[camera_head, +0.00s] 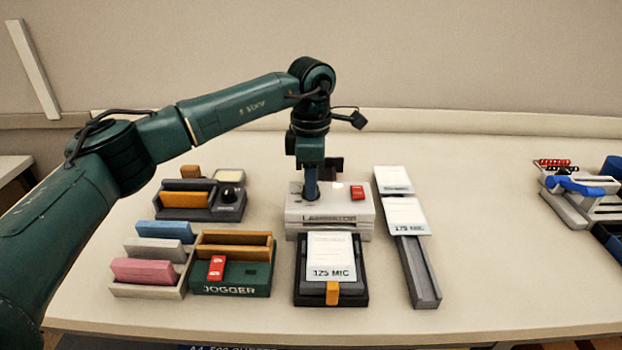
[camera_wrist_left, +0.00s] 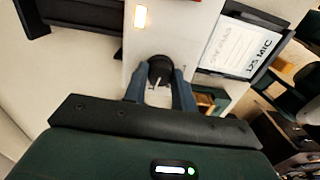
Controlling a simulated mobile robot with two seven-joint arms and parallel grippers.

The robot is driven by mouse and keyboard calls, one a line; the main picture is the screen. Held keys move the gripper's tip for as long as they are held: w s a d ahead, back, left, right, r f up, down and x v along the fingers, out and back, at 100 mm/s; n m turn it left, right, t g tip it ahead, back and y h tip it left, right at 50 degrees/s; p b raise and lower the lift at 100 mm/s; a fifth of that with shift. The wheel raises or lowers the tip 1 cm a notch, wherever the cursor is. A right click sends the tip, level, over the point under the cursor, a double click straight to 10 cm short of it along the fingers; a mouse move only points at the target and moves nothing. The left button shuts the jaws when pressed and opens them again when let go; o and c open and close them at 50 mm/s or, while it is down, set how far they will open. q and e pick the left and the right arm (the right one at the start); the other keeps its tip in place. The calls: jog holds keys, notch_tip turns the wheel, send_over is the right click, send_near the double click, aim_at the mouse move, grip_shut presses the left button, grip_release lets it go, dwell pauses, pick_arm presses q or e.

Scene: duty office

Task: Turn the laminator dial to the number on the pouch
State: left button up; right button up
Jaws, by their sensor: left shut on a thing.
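The white laminator (camera_head: 330,219) stands mid-table with its name on the front. My left gripper (camera_head: 310,196) reaches straight down onto its top left; its blue fingers are closed around a dark round dial (camera_wrist_left: 160,68) in the left wrist view. A pale mark shows on the dial, but its setting cannot be read. In front of the laminator, a pouch (camera_head: 330,250) marked 125 MIC lies in a black tray (camera_head: 301,291) with an orange tab. It also shows in the left wrist view (camera_wrist_left: 237,48). My right gripper is out of view.
Right of the laminator, a grey rail (camera_head: 420,275) bears more pouches, one marked 175 MIC (camera_head: 404,212). On the left stand a green jogger (camera_head: 232,279), a block rack (camera_head: 180,282) and a dark device (camera_head: 215,210).

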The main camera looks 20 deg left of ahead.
pick_arm(q)
jog(key=shift+r, duration=0.1)
jog(key=o, duration=1)
notch_tip(320, 180, up, 13)
jog(key=shift+w+b, duration=0.15)
jog(key=shift+b, duration=0.15)
